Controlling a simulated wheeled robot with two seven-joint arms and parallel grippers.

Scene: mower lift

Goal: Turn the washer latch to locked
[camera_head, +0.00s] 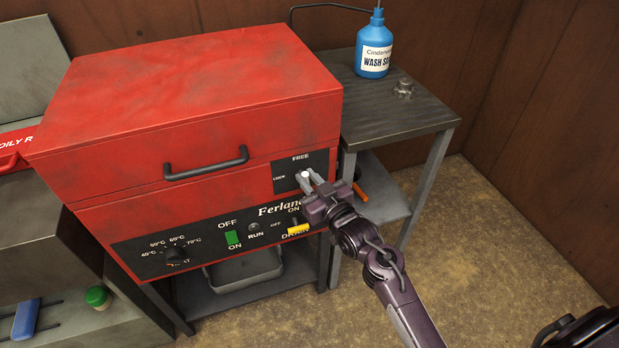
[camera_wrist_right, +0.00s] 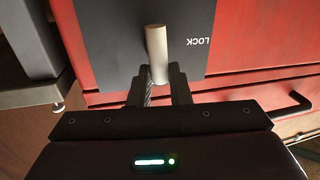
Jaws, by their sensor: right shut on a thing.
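The red washer (camera_head: 190,110) has a black latch plate at its front right, marked FREE at the top and LOCK at the left. The pale latch handle (camera_head: 304,175) sits on this plate. My right gripper (camera_head: 311,180) is shut on the handle. In the right wrist view the grey, rod-like handle (camera_wrist_right: 156,48) runs nearly straight up and down, its lower part between the fingertips (camera_wrist_right: 159,86). LOCK reads upside down to its right there. FREE is not visible in that view. My left gripper is not in view.
A lid handle (camera_head: 207,164) lies left of the latch, and a yellow DRAIN lever (camera_head: 298,230) below it. A metal side table (camera_head: 385,115) at the right bears a blue wash bottle (camera_head: 374,48). The floor at the right is clear.

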